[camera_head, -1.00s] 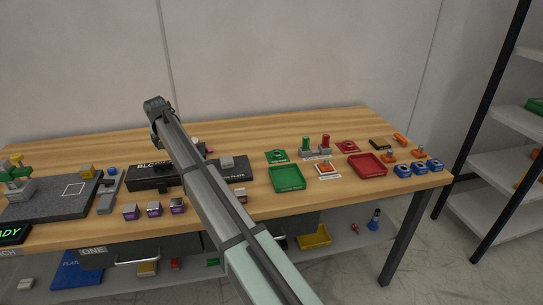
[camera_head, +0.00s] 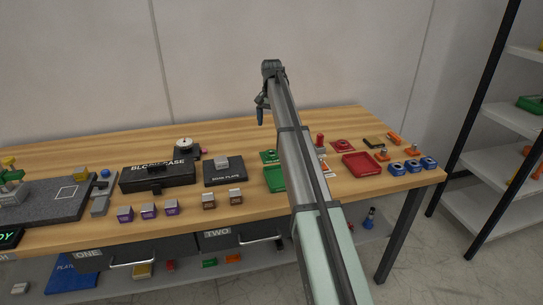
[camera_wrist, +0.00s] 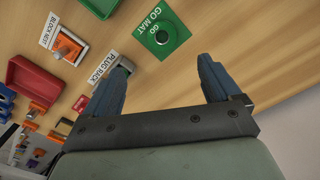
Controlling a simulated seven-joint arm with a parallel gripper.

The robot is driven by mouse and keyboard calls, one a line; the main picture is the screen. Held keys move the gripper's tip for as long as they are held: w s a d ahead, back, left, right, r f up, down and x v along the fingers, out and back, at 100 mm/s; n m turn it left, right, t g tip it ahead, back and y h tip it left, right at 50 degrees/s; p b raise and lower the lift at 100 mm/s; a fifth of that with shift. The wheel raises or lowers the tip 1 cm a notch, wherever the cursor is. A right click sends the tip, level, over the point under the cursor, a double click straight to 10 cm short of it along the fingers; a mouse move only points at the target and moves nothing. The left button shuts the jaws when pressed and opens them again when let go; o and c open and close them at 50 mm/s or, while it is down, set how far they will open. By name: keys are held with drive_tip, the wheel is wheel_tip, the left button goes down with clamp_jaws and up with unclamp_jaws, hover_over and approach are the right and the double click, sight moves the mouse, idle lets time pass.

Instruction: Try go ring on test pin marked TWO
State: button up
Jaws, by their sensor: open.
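The mat also shows at the left edge of my arm in the head view (camera_head: 268,157). My gripper (camera_head: 261,113) is raised above the table's back part. In the wrist view my gripper (camera_wrist: 160,78) has its two blue fingers wide apart with nothing between them. The go mat is beyond the fingertips. I cannot make out a test pin marked TWO; the only TWO I can read is on a drawer (camera_head: 217,234).
A plug rack (camera_wrist: 112,82) stands near the left finger. A red tray (camera_head: 362,165), a red mat (camera_head: 342,146) and several blue blocks (camera_head: 412,166) are at the right. A green tray (camera_head: 273,180) and a black case (camera_head: 157,177) lie left of my arm.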

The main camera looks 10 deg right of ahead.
wheel_tip(320, 180, down, 8)
drive_tip(key=shift+d+f, duration=0.1)
drive_tip(key=shift+f, duration=0.05)
drive_tip(key=shift+w+f, duration=0.15)
drive_tip(key=shift+f, duration=1.25)
drive_tip(key=shift+w+f, duration=0.1)
drive_tip(key=shift+f, duration=1.3)
drive_tip(key=c, duration=1.3)
drive_tip(key=shift+r, duration=0.15)
wheel_tip(320, 180, up, 8)
drive_tip(key=s+d+r+m, duration=0.1)
drive_tip(key=s+d+r, duration=0.15)
drive_tip(key=d, duration=0.45)
drive_tip(key=s+d+r+m, duration=0.1)
drive_tip(key=s+d, duration=0.2)
drive_tip(key=d, duration=0.4)
drive_tip(key=shift+s+d+n, duration=0.35)
drive_tip(key=shift+s+d, duration=0.05)
drive_tip(key=shift+s, duration=0.85)
drive_tip(key=shift+s+d+n, duration=0.3)
drive_tip(key=shift+s+d, duration=0.1)
drive_tip(key=shift+s, duration=0.85)
drive_tip(key=shift+s+d+n, duration=0.35)
drive_tip(key=shift+s+d, duration=0.05)
drive_tip(key=shift+s, duration=0.85)
